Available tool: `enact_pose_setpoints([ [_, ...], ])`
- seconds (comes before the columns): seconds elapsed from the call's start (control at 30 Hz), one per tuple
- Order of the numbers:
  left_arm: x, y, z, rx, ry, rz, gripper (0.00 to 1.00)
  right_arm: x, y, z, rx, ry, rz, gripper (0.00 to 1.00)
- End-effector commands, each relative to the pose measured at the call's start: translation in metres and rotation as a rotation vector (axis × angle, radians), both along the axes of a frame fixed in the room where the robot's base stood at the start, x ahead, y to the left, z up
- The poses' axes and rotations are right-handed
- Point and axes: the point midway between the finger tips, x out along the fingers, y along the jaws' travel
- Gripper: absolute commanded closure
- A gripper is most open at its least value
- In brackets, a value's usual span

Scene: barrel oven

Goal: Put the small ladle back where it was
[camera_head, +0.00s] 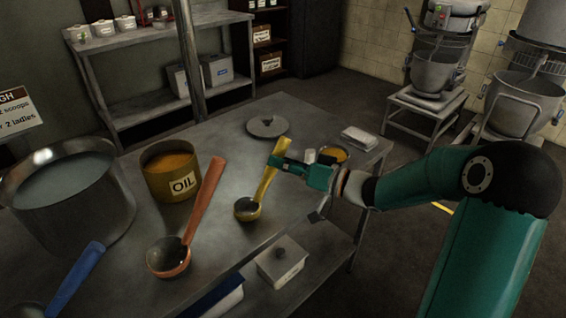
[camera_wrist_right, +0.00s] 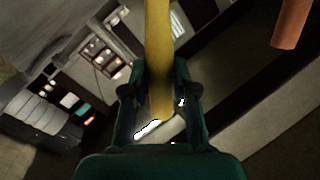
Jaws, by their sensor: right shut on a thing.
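The small ladle is the yellow-handled one (camera_head: 265,184). Its bowl (camera_head: 247,209) is low over the right part of the steel table (camera_head: 318,200), and its handle leans up to the right. I cannot tell whether the bowl touches the table. My right gripper (camera_head: 279,163) is shut on the upper handle. In the right wrist view the yellow handle (camera_wrist_right: 158,60) runs between the two fingers (camera_wrist_right: 158,100). A larger orange-handled ladle (camera_head: 203,200) stands to its left, bowl down and handle tilted up. My left gripper is not in view.
The OIL pot (camera_head: 171,176) stands behind the orange ladle. A large steel pot (camera_head: 68,205) is at the left, with a blue handle (camera_head: 75,280) before it. A round lid (camera_head: 267,126) and a white box (camera_head: 358,140) lie farther back. A lidded container (camera_head: 282,262) sits on the lower shelf.

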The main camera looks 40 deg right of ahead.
Motion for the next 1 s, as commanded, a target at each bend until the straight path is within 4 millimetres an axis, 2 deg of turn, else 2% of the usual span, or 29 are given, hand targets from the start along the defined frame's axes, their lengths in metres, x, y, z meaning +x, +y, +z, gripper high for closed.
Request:
enact_pose_setpoints([
  [0.07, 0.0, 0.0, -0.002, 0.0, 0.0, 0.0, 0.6, 0.0, 0.0, -0.003, 0.001, 0.0, 0.001, 1.0],
  [0.1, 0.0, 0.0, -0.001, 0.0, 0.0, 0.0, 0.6, 0.0, 0.0, -0.002, 0.0, 0.001, 0.001, 0.66],
  [0.2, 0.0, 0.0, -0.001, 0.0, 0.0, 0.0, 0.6, 0.0, 0.0, -0.002, 0.0, 0.001, 0.001, 0.49],
  [0.57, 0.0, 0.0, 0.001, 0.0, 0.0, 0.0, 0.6, 0.001, 0.001, 0.001, 0.0, 0.0, 0.001, 0.48],
  [0.67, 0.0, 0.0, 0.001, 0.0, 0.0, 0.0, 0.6, -0.005, -0.002, 0.001, -0.001, 0.0, -0.001, 0.48],
  [0.77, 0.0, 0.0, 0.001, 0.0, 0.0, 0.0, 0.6, -0.017, -0.008, 0.001, -0.001, 0.0, -0.002, 0.48],
  [1.0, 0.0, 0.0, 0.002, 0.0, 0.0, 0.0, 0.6, -0.061, -0.027, 0.001, -0.001, 0.002, -0.006, 0.48],
])
